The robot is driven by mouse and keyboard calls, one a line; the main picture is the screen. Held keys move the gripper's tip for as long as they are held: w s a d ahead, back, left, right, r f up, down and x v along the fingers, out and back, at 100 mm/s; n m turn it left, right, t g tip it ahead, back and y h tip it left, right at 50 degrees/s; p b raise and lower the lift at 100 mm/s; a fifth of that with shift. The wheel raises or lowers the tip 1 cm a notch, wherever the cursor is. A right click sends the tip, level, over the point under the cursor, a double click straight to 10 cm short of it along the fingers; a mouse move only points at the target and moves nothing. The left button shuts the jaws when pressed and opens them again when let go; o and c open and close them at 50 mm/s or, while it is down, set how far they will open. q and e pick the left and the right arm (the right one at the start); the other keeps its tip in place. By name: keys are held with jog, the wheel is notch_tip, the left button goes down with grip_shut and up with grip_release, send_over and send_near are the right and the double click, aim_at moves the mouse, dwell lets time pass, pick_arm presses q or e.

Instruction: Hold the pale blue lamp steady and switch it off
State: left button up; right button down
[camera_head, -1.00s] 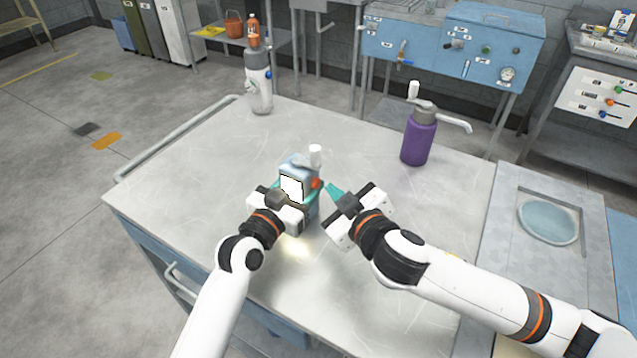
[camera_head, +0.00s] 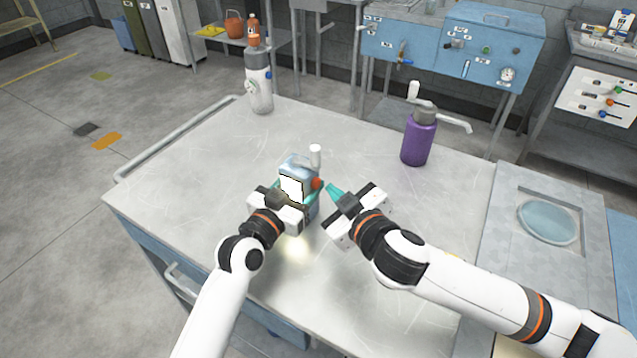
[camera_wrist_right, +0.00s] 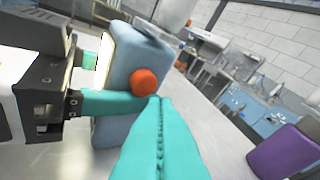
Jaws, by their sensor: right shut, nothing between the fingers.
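The pale blue lamp (camera_head: 298,164) stands upright on the metal table, its front panel (camera_head: 291,188) glowing white. An orange knob (camera_head: 317,184) sits on its right side, and a white post (camera_head: 315,155) rises from its top. My left gripper (camera_head: 298,193) is shut on the lamp; its teal fingers lie on either side of the body in the right wrist view (camera_wrist_right: 108,103). My right gripper (camera_head: 331,188) is shut and empty. Its teal fingertips (camera_wrist_right: 158,103) are close by the orange knob (camera_wrist_right: 145,82); I cannot tell whether they touch.
A purple pump bottle (camera_head: 418,140) stands at the table's back right and a grey-white bottle (camera_head: 260,88) at its back left. A round basin (camera_head: 547,222) is set in the counter at right. The table between the lamp and the bottles is clear.

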jog(key=shift+w+a, duration=0.25)
jog(key=shift+a, duration=0.1)
jog(key=shift+w+a, duration=0.3)
jog(key=shift+a, duration=0.1)
dwell(1.1)
jog(key=shift+s+d, duration=0.55)
jog(key=shift+d, duration=0.2)
jog(key=s+d, duration=0.2)
jog(key=d, duration=0.2)
jog(key=shift+s+d, duration=0.1)
jog(key=shift+s, duration=0.3)
